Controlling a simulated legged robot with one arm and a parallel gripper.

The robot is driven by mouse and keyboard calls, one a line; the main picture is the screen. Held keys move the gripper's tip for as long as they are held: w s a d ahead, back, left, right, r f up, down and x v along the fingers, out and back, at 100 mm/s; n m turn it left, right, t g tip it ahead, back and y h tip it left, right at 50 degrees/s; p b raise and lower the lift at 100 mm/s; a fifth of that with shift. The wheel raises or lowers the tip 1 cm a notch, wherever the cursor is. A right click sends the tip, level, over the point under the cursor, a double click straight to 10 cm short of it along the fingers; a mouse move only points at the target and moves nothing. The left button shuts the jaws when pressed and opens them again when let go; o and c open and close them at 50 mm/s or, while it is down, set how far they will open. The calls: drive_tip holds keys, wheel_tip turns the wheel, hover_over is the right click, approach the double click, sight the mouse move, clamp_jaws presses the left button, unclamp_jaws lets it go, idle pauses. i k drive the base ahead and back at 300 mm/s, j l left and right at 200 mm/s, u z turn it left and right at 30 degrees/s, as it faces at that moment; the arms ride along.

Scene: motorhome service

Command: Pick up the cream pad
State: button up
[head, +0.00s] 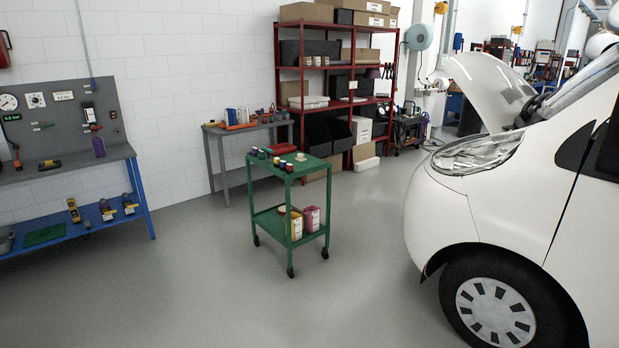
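A small cream round item (301,157), which looks like the cream pad, lies on the top shelf of a green wheeled cart (293,173) near the middle of the head view. It sits near the cart's right side and is too small to make out in detail. My gripper is not in view.
A white motorhome (520,190) with its hood raised fills the right side. A workbench (70,175) stands at left. A grey table (215,136) and red shelving (340,27) stand behind the cart. The grey floor (220,290) in front is clear.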

sight(300, 157)
drive_tip(key=i+u, duration=0.1)
drive_tip(key=i, duration=1.05)
drive_tip(key=i+l, duration=0.25)
drive_tip(key=i, duration=0.95)
drive_tip(key=i+u, duration=0.25)
drive_tip(key=i, duration=0.15)
drive_tip(key=z, duration=1.25)
drive_tip(key=u, duration=1.25)
drive_tip(key=k+z, duration=0.35)
drive_tip(key=k+l+z, duration=0.2)
drive_tip(key=z, duration=0.15)
drive_tip(key=i+j+z, duration=0.4)
drive_tip(key=j, duration=0.3)
drive_tip(key=i+j+z, duration=0.2)
drive_tip(key=j, duration=0.2)
drive_tip(key=i, duration=0.05)
